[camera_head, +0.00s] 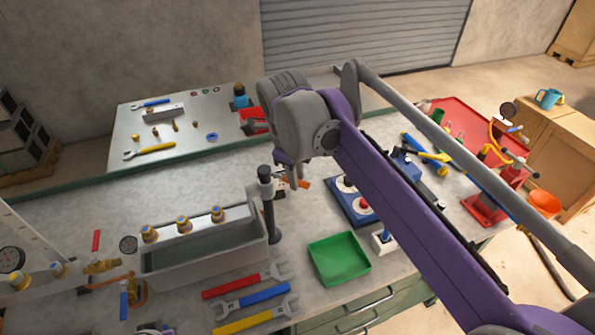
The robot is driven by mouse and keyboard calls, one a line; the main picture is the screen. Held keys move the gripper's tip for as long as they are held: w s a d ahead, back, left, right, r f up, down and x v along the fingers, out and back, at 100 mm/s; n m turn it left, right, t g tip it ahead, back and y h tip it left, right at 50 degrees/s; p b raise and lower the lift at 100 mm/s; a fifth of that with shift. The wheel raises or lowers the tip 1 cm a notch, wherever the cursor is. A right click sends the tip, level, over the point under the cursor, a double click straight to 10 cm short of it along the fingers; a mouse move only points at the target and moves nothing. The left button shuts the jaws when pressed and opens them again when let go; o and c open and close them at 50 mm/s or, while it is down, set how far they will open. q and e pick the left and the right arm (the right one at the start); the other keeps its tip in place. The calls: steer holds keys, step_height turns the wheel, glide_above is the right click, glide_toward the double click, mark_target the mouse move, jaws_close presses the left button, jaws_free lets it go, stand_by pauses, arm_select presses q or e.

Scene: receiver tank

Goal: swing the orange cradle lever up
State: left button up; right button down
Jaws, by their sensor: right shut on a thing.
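The orange cradle lever (305,183) shows as a small orange piece beside and behind my right gripper's fingers, near the middle of the bench. Most of it is hidden by the fingers and the wrist, so its angle is hard to tell. My right gripper (297,180) reaches in from the right, points down, and is shut on the lever. The cradle that bears the lever cannot be made out behind my arm. My left gripper is not in view.
A dark post (268,205) stands just left of the gripper, beside a grey tank (205,255) with brass fittings. A green tray (339,258) and several wrenches (250,296) lie in front.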

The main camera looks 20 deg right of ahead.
stand_by(0.4)
steer(key=c, duration=0.8)
jaws_free()
steer(key=shift+s+a, duration=0.1)
steer(key=shift+o, duration=0.2)
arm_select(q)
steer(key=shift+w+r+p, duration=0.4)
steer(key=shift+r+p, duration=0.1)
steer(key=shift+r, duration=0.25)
arm_select(e)
step_height(320, 180, up, 11)
steer(key=s+a, duration=0.1)
steer(key=shift+s+a+f, duration=0.2)
steer(key=shift+s, duration=0.05)
